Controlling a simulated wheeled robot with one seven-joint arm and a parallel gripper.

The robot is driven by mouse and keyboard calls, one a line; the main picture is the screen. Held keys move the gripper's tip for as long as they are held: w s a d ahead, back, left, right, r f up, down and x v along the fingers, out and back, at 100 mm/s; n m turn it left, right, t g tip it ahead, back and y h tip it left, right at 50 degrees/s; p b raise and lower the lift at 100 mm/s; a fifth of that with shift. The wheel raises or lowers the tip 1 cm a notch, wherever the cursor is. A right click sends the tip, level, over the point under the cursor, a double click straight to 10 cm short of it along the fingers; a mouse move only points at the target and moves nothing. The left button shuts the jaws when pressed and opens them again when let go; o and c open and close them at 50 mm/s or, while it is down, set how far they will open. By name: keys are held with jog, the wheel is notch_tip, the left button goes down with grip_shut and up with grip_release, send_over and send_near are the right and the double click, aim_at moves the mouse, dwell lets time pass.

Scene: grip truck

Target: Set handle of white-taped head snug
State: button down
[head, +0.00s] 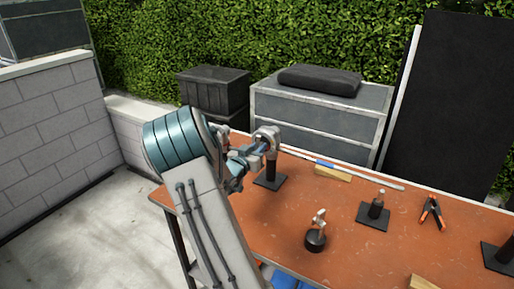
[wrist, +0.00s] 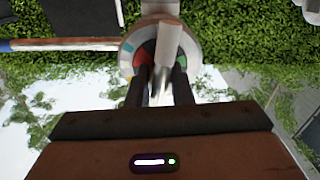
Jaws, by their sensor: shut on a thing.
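A round, pale metal head (head: 267,135) sits on a dark post with a square black base (head: 270,181) at the table's back left. In the wrist view, the head (wrist: 129,57) shows a pale rim with teal, red and orange patches. I cannot clearly make out white tape. Its pale metal handle (wrist: 168,42) stands out toward the camera. My gripper (wrist: 160,85) is shut on the handle, one dark finger on each side. In the head view, my gripper (head: 256,151) is beside the head and partly hidden by my arm.
The orange table (head: 350,250) also holds a rod with a blue section (head: 340,167), wood blocks (head: 332,173), a small clamp on a round black base (head: 315,240), another post stand (head: 373,217) and an orange-handled spring clamp (head: 432,211). A grey cabinet (head: 315,118) stands behind.

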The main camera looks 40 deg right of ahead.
jog(key=n+p, duration=0.1)
jog(key=n, duration=0.3)
jog(key=shift+s+d+n+p, duration=0.1)
jog(key=shift+s+n+p, duration=0.05)
jog(key=shift+n+p, duration=1.25)
jog(key=shift+n, duration=1.1)
jog(key=shift+r, duration=0.1)
jog(key=c, duration=0.7)
grip_release()
jog(key=shift+a, duration=0.3)
jog(key=b+v, duration=0.2)
jog(key=v, duration=1.1)
jog(key=shift+s+a+b, duration=0.1)
jog(key=shift+a+b, duration=0.1)
jog(key=shift+b, duration=0.15)
